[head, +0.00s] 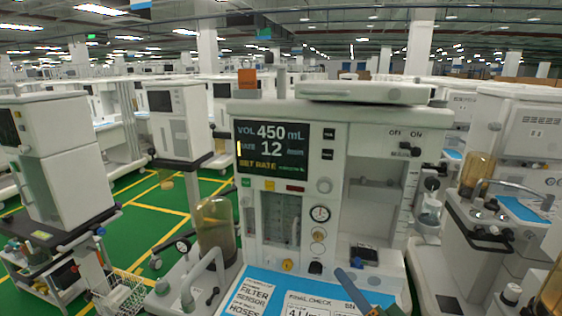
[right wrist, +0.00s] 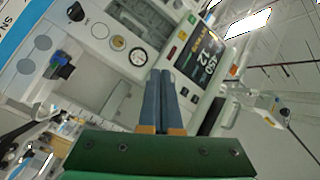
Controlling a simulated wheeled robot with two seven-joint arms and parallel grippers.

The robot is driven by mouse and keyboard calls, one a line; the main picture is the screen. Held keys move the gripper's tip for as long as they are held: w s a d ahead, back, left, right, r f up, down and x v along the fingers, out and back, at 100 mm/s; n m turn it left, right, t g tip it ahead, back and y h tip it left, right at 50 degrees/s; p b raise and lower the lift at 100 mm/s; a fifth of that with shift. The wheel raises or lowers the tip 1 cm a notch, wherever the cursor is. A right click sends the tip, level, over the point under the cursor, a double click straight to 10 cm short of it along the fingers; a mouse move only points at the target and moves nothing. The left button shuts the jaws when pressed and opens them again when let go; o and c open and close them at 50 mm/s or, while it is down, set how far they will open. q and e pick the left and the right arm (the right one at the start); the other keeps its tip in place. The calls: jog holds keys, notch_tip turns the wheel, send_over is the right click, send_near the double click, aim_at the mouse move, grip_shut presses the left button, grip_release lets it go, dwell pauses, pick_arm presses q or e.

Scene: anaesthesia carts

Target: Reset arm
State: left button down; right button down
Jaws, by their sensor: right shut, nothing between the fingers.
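My right gripper (head: 343,274) shows at the bottom of the head view, in front of the middle anaesthesia cart (head: 335,130). Its blue fingers lie in front of the cart's lower front, above the blue mat (head: 262,287); I cannot tell whether they touch anything. In the right wrist view the two blue fingers of the gripper (right wrist: 163,75) lie together, shut and empty, pointing toward the cart's front panel with its gauge (right wrist: 138,57) and screen (right wrist: 200,57). My left gripper is not in view.
The cart's screen (head: 272,149) reads VOL 450 mL and 12. An orange block (head: 247,79) stands on its top. Other carts stand at left (head: 70,160) and right (head: 500,235). A wire basket (head: 122,292) is at lower left. Green floor (head: 150,215) with yellow lines is clear between carts.

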jog(key=s+f+n+g+h, duration=0.1)
jog(key=s+f+g, duration=0.1)
jog(key=f, duration=0.3)
jog(key=s+d+f+n+g+h, duration=0.1)
jog(key=s+f+n+g, duration=0.1)
jog(key=s+f, duration=0.2)
jog(key=s+f+n+g+h, duration=0.1)
jog(key=s+f+n+g, duration=0.1)
jog(key=f, duration=0.6)
jog(key=shift+s+d+g, duration=0.25)
jog(key=shift+s+g, duration=0.35)
jog(key=shift+s, duration=0.05)
jog(key=s+d+f+n+g+h, duration=0.35)
jog(key=s+f+g, duration=0.45)
jog(key=s, duration=0.6)
notch_tip(320, 180, down, 19)
jog(key=s+n, duration=0.1)
jog(key=s, duration=0.1)
jog(key=s+d+f, duration=0.2)
jog(key=s+f, duration=0.6)
jog(key=s, duration=0.3)
jog(key=shift+s+d+f+g, duration=0.15)
jog(key=shift+s+f+g, duration=0.05)
jog(key=shift+s+g, duration=0.2)
